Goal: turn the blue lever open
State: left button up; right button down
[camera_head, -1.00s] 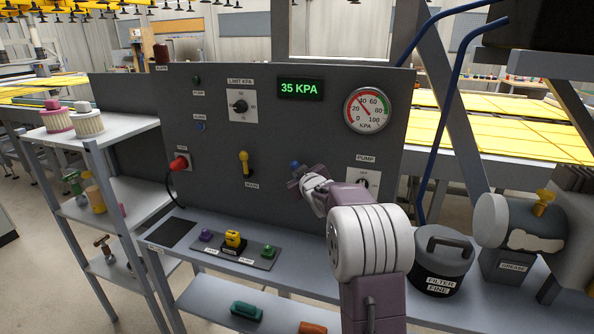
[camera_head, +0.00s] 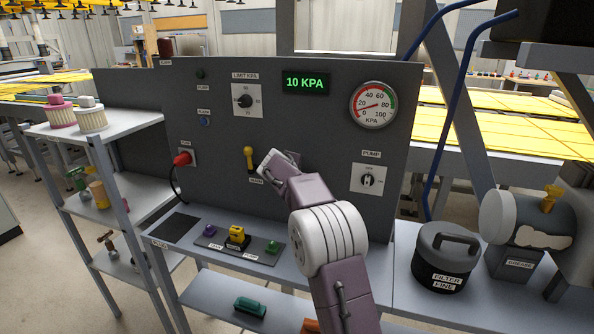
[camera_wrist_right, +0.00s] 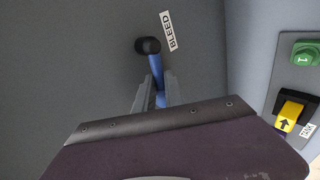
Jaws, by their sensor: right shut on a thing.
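The blue lever (camera_wrist_right: 155,68) shows in the right wrist view, running from a black pivot on the grey panel beside a BLEED label (camera_wrist_right: 168,31). My right gripper (camera_wrist_right: 157,92) is shut on the blue lever, with one finger on each side of it. The lever's far end is partly hidden between the fingers. In the head view, my right gripper (camera_head: 275,163) is at the panel and its wrist hides the lever. My left gripper is not in view.
The panel (camera_head: 215,150) carries a yellow lever (camera_head: 249,158), a red plug (camera_head: 182,160), a pump knob (camera_head: 368,180), a gauge (camera_head: 373,105) and a display (camera_head: 306,83) reading 10 KPA. A filter canister (camera_head: 445,256) stands right on the bench. Colored blocks (camera_head: 237,236) sit below the panel.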

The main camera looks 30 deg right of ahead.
jog(key=shift+w+a+f+n+g+h+p, duration=0.15)
jog(key=shift+f+n+g+h+p, duration=0.35)
jog(key=shift+p, duration=0.3)
jog(key=c, duration=1.4)
grip_release()
jog(key=v, duration=0.9)
